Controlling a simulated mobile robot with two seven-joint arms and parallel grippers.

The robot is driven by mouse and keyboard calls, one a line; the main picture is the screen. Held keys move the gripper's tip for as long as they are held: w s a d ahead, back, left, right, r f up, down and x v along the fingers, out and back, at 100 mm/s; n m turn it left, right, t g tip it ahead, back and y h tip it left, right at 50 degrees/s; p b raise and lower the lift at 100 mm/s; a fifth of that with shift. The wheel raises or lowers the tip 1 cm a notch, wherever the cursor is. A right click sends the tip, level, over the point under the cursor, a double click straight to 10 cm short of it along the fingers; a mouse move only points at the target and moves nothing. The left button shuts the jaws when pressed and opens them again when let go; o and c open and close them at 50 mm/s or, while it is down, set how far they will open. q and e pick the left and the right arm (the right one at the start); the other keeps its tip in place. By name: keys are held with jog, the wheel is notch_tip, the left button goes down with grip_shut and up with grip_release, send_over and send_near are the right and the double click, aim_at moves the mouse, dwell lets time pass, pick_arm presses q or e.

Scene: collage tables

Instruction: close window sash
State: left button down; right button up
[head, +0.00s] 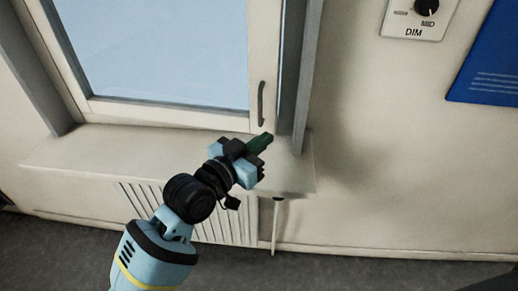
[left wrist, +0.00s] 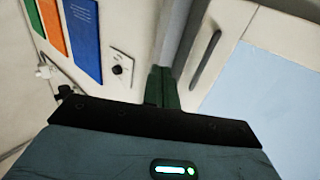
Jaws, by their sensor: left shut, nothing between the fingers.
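The window sash (head: 264,62) is a white frame around pale blue glass, with grey window frame pieces at its left and right. A dark grey handle (head: 261,103) stands upright on its right stile. The sash also shows at the right of the left wrist view (left wrist: 232,68), with its handle (left wrist: 205,60). I cannot tell whether a gap is left between sash and frame. My left gripper (head: 264,141) is shut and empty, its green fingertips just below the handle, over the sill. The fingers also show in the left wrist view (left wrist: 161,88). My right gripper is not in view.
A pale sill (head: 90,155) runs under the window, above a slatted radiator panel (head: 235,229). A dimmer plate (head: 414,31) and a blue panel (head: 487,60) are on the wall at right. The wall between sill and dimmer is bare.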

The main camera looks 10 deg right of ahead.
pick_arm(q)
jog(key=shift+s+a, duration=0.25)
jog(key=shift+s, duration=0.35)
jog(key=shift+s+a, duration=0.25)
jog(key=shift+s, duration=0.35)
